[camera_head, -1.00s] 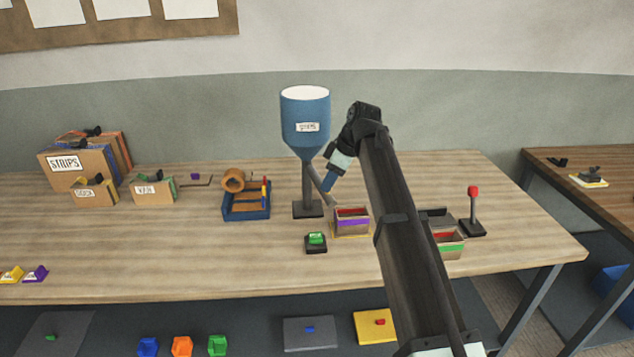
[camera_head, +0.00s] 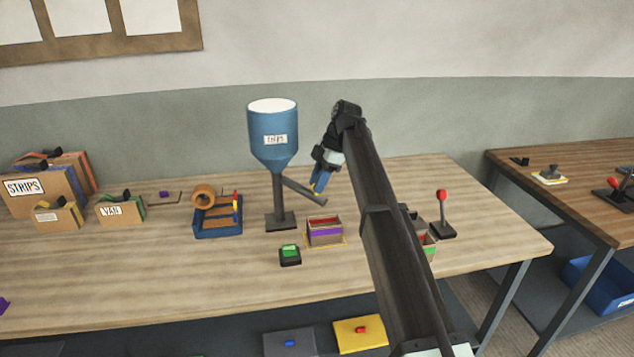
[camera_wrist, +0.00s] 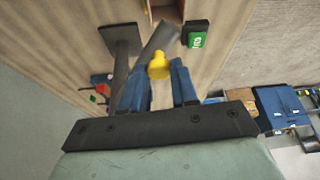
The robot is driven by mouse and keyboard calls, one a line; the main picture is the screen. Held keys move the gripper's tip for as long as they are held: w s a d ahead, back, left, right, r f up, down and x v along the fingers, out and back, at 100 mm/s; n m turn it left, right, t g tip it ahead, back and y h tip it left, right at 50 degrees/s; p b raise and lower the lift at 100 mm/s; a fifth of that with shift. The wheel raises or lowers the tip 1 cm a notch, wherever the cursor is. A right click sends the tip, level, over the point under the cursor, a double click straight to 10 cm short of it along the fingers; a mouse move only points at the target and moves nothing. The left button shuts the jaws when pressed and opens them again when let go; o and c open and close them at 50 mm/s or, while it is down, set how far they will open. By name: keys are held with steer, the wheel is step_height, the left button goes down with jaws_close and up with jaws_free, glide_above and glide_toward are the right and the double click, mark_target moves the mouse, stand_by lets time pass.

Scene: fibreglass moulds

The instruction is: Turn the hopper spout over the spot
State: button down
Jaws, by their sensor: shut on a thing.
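The blue hopper (camera_head: 274,135) stands on a grey post with a dark base. Its grey spout (camera_head: 300,190) slants down to the right, with its lower end above and slightly behind a box with a purple band (camera_head: 324,236). The box sits on a yellow-edged spot (camera_head: 343,243). My gripper (camera_head: 318,186) is at the spout, its blue fingers shut on a yellow knob (camera_wrist: 158,66). In the wrist view the spout (camera_wrist: 163,40) extends past the knob toward the box (camera_wrist: 166,12). I cannot tell exactly whether the spout's mouth is centred over the box.
A green-topped button block (camera_head: 290,254) sits left of the box. A red-knobbed lever (camera_head: 443,215) stands to the right, and a green-banded box (camera_head: 428,246) is partly hidden by my arm. A blue tray (camera_head: 217,228) lies left of the hopper. The table front is clear.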

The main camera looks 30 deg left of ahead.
steer(key=shift+w, duration=0.1)
steer(key=c, duration=0.9)
jaws_free()
steer(key=shift+o, duration=0.2)
steer(key=shift+r, duration=0.1)
steer(key=v, duration=1.3)
steer(key=shift+r, duration=0.3)
steer(key=shift+d+f, duration=0.1)
steer(key=shift+d, duration=0.05)
